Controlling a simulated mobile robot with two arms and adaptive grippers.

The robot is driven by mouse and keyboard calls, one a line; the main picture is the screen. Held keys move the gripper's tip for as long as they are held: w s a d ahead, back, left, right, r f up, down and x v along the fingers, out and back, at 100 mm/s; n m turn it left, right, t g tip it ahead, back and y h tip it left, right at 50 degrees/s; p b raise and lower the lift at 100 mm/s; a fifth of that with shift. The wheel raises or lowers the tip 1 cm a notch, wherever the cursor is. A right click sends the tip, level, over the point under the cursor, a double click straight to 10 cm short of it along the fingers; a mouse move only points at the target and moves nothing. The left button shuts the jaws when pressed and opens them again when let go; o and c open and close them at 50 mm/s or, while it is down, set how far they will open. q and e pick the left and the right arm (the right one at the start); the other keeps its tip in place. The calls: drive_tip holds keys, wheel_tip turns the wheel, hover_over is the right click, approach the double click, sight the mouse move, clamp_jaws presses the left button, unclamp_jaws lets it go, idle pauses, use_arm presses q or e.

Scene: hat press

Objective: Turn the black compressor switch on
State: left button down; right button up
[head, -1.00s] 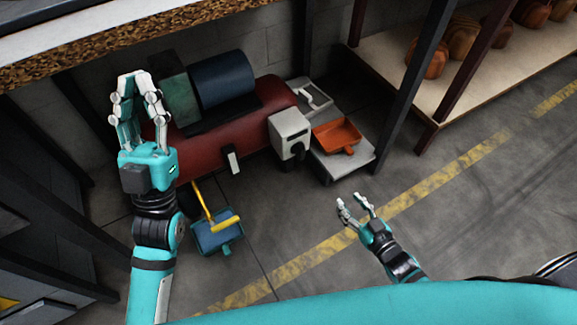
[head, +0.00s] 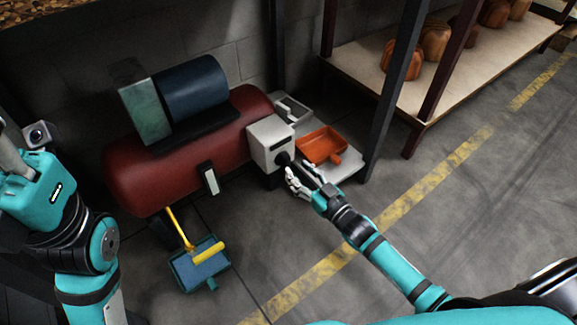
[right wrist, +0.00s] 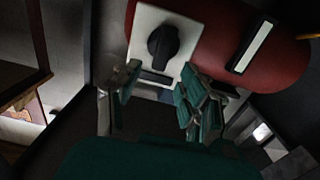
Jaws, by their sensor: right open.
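The black compressor switch (head: 283,158) is a dark knob on the front of a pale grey box (head: 263,139) at the right end of the red compressor tank (head: 135,175). In the right wrist view the black knob (right wrist: 163,46) sits on the white box face, beyond the fingers. My right gripper (head: 296,180) is open and empty, just in front of the box. In the right wrist view its fingers (right wrist: 160,98) are spread to either side below the knob, with no clear contact. My left gripper (head: 14,145) is partly cut off at the left edge.
An orange dustpan (head: 321,145) lies on a pale platform right of the box. A blue dustpan (head: 200,265) with a yellow-handled brush is on the floor at lower left. A dark post (head: 398,95) and a shelf with wooden hat blocks (head: 436,63) stand to the right.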

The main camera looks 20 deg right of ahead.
sight(289, 161)
drive_tip(key=shift+b+x, duration=0.85)
drive_tip(key=shift+x, duration=1.8)
clamp_jaws()
